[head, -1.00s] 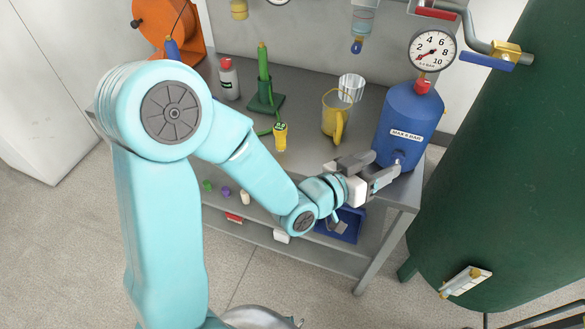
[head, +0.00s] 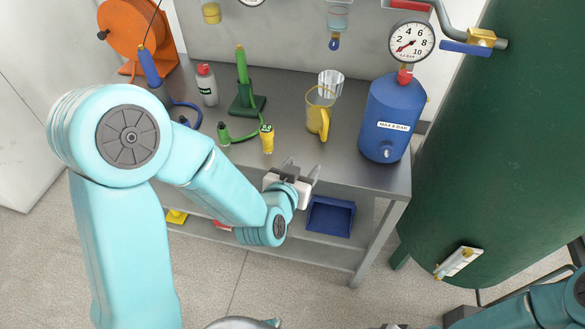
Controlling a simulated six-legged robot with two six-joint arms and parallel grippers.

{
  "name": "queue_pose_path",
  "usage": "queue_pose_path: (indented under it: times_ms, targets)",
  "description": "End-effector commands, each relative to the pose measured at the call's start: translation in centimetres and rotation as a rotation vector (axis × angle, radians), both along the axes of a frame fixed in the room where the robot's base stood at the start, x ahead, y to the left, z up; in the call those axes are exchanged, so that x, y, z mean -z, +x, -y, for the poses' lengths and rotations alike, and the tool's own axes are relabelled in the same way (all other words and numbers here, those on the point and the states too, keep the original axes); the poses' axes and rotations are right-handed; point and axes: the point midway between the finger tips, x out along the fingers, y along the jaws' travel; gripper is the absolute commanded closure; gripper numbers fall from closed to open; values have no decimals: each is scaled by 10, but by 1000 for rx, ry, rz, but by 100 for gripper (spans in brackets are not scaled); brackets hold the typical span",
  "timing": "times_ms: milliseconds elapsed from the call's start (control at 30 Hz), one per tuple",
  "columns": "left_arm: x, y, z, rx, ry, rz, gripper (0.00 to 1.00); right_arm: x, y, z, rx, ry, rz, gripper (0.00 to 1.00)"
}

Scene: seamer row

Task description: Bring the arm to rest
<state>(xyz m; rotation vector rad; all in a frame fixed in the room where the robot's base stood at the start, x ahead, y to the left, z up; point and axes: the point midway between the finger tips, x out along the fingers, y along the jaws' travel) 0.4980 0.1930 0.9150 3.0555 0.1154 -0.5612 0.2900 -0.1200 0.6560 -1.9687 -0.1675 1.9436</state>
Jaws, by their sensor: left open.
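My left gripper (head: 302,170) is open with nothing between its fingers. It is at the front edge of the grey metal bench (head: 345,165), with its fingers pointing back over the top. It is apart from the yellow jug (head: 317,115) and the blue tank (head: 389,115) on the bench. Part of my right arm (head: 535,305) shows at the bottom right corner; its gripper is not clearly visible.
A yellow-topped connector (head: 267,138), a green stand (head: 246,98) and a bottle (head: 207,85) stand on the bench. A blue bin (head: 330,217) is on the lower shelf. A large green vessel (head: 490,150) fills the right. The floor in front is mostly clear.

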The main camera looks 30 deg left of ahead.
Motion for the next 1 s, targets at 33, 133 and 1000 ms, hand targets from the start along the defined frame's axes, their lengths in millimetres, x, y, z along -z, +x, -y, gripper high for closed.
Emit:
queue_pose_path:
  times_ms: [33,133,1000]
  targets:
    - [0,0,0,-2,4,-2,41,0,0,0,0,0,0,37]
    - [1,0,0,-3,6,-4,41,0,0,0,0,0,0,37]
    - [235,-127,36,119,-235,-769,41,0,0,0,0,0,0,37]
